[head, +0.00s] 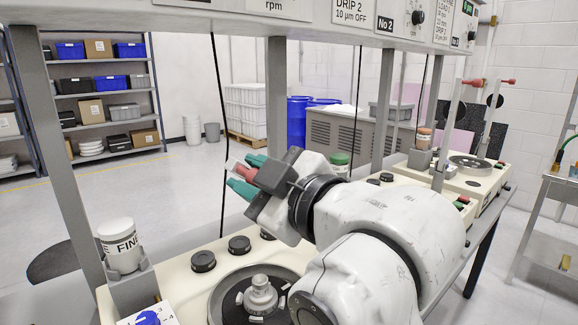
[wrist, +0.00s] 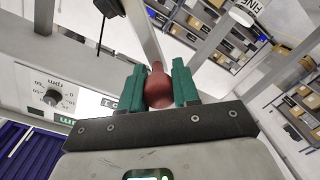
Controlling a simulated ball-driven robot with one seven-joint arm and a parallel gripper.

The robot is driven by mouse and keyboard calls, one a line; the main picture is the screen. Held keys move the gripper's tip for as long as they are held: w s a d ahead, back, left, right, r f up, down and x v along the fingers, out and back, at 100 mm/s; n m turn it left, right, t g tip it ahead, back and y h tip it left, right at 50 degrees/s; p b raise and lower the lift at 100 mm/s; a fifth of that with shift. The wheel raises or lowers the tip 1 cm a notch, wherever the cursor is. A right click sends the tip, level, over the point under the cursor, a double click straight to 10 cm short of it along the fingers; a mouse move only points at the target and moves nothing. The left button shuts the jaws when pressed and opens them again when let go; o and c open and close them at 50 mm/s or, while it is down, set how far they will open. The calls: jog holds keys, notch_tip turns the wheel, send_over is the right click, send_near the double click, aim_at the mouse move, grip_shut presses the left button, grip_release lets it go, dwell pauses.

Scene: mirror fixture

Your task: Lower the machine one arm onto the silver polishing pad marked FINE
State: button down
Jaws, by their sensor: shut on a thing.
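My gripper (head: 243,176) is raised above machine one, its teal fingers shut on a red handle (head: 246,171). In the wrist view the red handle (wrist: 158,88) sits between both fingers. The handle appears to belong to the machine one arm; most of that arm is hidden or out of view. Below, machine one has a round dark plate (head: 228,304) with a pale stepped fixture (head: 260,294) at its centre, partly covered by my arm. A white canister (head: 120,245) marked FINE stands in a grey holder at left. I cannot make out FINE on any pad.
Black knobs (head: 203,261) line the machine's back edge. Grey uprights (head: 62,150) hold an overhead control panel (head: 350,22). A second machine (head: 470,172) with red-handled raised arms stands at right. Shelves (head: 105,90) and blue drums (head: 298,118) are behind.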

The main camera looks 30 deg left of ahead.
jog(key=s+a+f+n+b, duration=0.1)
jog(key=s+f+n+b, duration=0.2)
jog(key=f+b, duration=0.4)
jog(key=s+a+f+n+b, duration=0.1)
jog(key=s+f+n+b, duration=0.2)
jog(key=f+b, duration=0.4)
jog(key=shift+s+a+f+n+t, duration=0.3)
jog(key=shift+f+n, duration=0.6)
jog(key=shift+f, duration=1.9)
jog(key=c, duration=0.8)
grip_release()
jog(key=v, duration=1.1)
jog(key=shift+r, duration=0.15)
